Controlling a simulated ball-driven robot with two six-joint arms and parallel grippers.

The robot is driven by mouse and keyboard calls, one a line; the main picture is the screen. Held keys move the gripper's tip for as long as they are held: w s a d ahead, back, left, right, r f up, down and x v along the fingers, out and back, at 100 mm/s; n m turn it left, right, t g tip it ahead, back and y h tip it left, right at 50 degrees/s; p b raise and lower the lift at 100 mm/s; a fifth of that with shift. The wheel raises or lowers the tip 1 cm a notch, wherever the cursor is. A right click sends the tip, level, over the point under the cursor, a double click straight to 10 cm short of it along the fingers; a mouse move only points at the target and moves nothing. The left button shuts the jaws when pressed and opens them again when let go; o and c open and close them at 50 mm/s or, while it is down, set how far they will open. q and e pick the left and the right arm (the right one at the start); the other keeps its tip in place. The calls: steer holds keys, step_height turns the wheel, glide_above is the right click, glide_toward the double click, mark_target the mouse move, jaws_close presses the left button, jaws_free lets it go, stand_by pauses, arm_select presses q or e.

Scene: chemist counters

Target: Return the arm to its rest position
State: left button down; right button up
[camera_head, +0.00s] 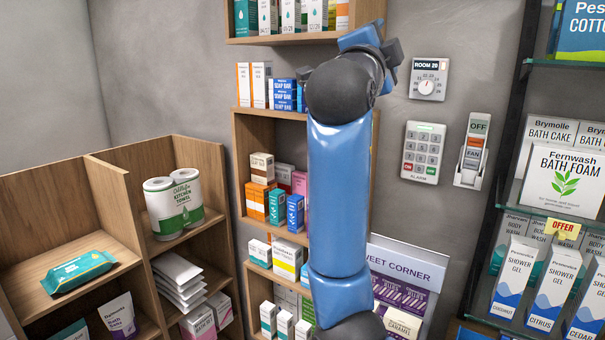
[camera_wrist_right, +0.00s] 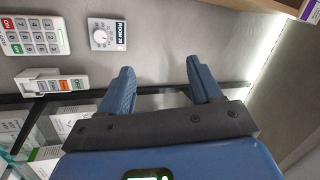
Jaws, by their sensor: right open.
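My blue right arm (camera_head: 340,200) rises through the middle of the head view, with its dark wrist joint in front of the wall shelves. Its hand is at the top, mostly hidden behind the wrist joint. In the right wrist view my right gripper (camera_wrist_right: 160,82) is open, with two blue fingers apart and nothing between them. It is clear of the wall and touches nothing that I can see. My left gripper is not in view.
On the wall are a round dial (camera_head: 428,80), an alarm keypad (camera_head: 422,152) and a fan switch (camera_head: 472,152). A glass shelf (camera_head: 560,225) with boxes stands right. Wooden shelves (camera_head: 245,150) with boxes are behind my arm. A wooden cabinet (camera_head: 105,185) stands left.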

steer(key=w+a+f+n+t+y, duration=0.2)
steer(key=a+f+n+t+y, duration=0.5)
steer(key=f+n, duration=0.5)
steer(key=s+d+f+n+g+y, duration=0.1)
steer(key=s+f+n+y, duration=0.3)
steer(key=f, duration=0.7)
steer(key=s+d+f+n+y, duration=0.1)
steer(key=f+n+y, duration=0.4)
steer(key=f, duration=0.6)
steer(key=s+d+f+g+h, duration=0.2)
steer(key=s+d+f, duration=0.2)
steer(key=s+f, duration=0.6)
steer(key=s+d+f+m+g+h, duration=0.1)
steer(key=s+d+f, duration=0.4)
steer(key=s+f, duration=0.6)
steer(key=s+d+f+g+h, duration=0.3)
steer(key=s+d+f+g, duration=0.1)
steer(key=s+f, duration=0.7)
steer(key=shift+d+f+m+h, duration=0.25)
steer(key=shift+d+m+h, duration=0.15)
